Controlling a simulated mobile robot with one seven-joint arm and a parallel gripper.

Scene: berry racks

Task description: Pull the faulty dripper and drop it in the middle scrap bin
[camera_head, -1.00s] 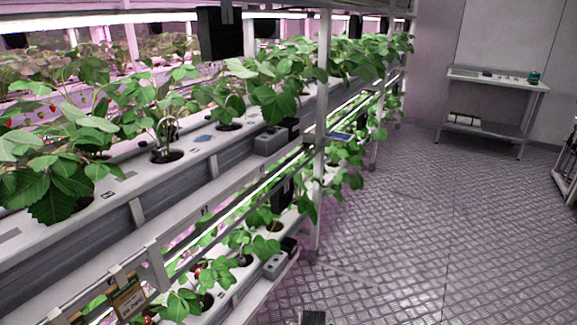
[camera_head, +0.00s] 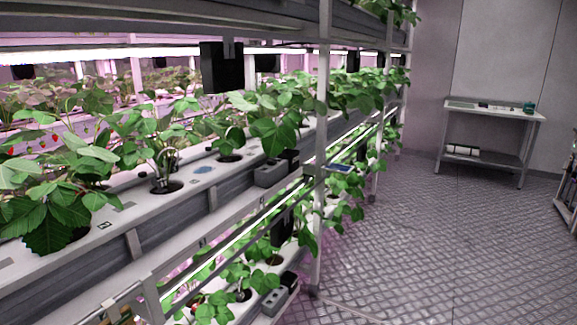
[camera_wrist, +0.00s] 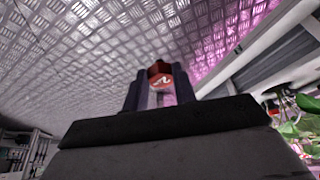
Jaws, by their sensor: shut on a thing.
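My gripper (camera_wrist: 162,92) shows only in the wrist view, where its dark fingers are shut on a small piece with a dark red top and a pale marking, which I take to be the dripper (camera_wrist: 160,70). The piece is held above the metal floor, and its lower part is hidden between the fingers. In the head view the gripper is out of sight. I cannot make out a scrap bin for certain in either view.
A planted rack (camera_head: 107,237) with strawberry plants fills the left side of the head view. A grey box (camera_head: 270,172) sits on its edge. A small table (camera_head: 495,112) stands at the back right. The patterned floor (camera_head: 430,240) between them is clear.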

